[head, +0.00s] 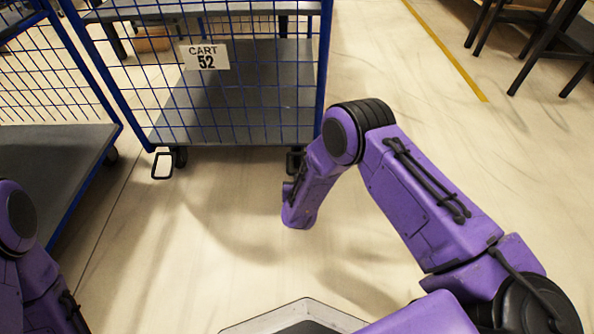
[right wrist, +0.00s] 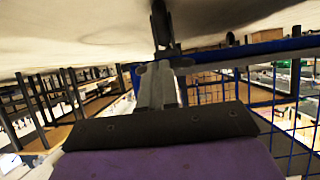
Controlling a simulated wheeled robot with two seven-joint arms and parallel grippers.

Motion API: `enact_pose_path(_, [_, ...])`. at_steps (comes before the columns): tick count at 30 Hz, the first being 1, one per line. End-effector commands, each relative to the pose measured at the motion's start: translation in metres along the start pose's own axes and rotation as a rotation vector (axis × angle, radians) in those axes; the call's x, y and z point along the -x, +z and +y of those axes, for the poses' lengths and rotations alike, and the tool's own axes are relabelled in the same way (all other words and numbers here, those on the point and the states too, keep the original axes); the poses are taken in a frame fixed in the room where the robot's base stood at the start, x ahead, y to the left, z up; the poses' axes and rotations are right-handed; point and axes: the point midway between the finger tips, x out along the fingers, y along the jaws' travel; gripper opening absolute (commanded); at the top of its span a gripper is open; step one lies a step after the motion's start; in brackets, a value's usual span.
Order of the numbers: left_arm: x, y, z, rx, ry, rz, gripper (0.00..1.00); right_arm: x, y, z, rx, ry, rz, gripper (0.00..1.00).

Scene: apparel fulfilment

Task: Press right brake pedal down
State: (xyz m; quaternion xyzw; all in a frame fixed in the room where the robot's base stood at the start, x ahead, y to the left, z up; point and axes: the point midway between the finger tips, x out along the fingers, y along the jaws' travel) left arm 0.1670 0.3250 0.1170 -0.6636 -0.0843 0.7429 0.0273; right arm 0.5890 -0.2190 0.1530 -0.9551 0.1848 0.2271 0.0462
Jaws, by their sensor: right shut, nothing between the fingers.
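The blue wire cart labelled CART 52 (head: 207,57) stands ahead in the head view. Its right brake pedal (head: 293,163) is a dark loop low at the cart's near right corner, partly covered by my right arm. The left pedal (head: 162,166) is a similar loop at the near left corner. My right forearm hangs down just in front of the right pedal. My right gripper (right wrist: 163,28) is shut and empty in the right wrist view, close to the floor; in the head view it is mostly hidden by the wrist. I cannot tell whether it touches the pedal. My left gripper is out of view.
Another blue cart with a grey deck (head: 58,160) stands at the left. Dark tables (head: 530,40) are at the upper right, beyond a yellow floor line (head: 447,50). The floor between me and the cart is clear. The right wrist view looks upside down, with cart mesh (right wrist: 285,110) at the right.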

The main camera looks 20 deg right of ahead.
Motion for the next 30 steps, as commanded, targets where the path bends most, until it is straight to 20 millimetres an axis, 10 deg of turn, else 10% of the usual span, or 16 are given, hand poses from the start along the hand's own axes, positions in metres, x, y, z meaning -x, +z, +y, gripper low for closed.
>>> enact_pose_path(30, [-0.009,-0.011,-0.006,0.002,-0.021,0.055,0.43,-0.015,0.03,0.0,0.0,0.0,0.0,0.0])
